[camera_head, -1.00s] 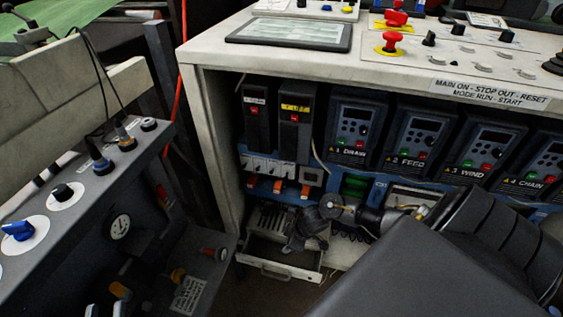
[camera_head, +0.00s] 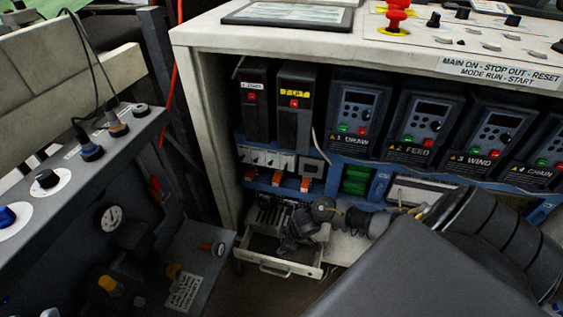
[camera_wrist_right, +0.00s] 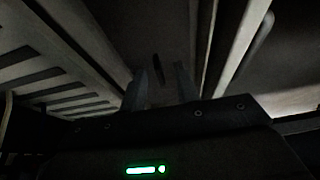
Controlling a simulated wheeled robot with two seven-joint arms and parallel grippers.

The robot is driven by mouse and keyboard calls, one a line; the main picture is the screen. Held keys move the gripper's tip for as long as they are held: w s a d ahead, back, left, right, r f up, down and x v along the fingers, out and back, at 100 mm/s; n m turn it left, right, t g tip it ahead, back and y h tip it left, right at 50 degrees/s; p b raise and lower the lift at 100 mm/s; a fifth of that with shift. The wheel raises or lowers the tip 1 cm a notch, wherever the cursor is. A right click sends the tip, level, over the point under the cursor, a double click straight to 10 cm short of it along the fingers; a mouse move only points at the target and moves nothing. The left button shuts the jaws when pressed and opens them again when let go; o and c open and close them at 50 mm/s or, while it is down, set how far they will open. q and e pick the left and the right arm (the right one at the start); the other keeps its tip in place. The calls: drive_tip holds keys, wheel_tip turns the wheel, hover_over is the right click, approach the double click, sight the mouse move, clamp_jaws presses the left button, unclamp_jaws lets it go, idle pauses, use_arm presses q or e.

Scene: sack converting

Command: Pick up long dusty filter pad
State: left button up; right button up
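I cannot clearly pick out the long dusty filter pad in either view. In the head view my right arm reaches into the low part of the cabinet, and my right gripper (camera_head: 298,240) is at the open pale drawer (camera_head: 290,268), partly hidden by its own wrist. In the right wrist view the fingers of my right gripper (camera_wrist_right: 162,85) point into a dark space between pale rails. Whether they hold anything is too dark to tell. My left gripper is not in view.
A slotted grey part (camera_head: 268,212) lies at the back of the drawer, below switches with orange levers. Drive units (camera_head: 357,115) line the cabinet above. A grey control panel (camera_head: 75,190) stands close on the left. The cabinet top (camera_head: 205,32) overhangs the opening.

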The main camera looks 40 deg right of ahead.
drive_tip(key=shift+f, duration=0.1)
clamp_jaws()
idle(0.4)
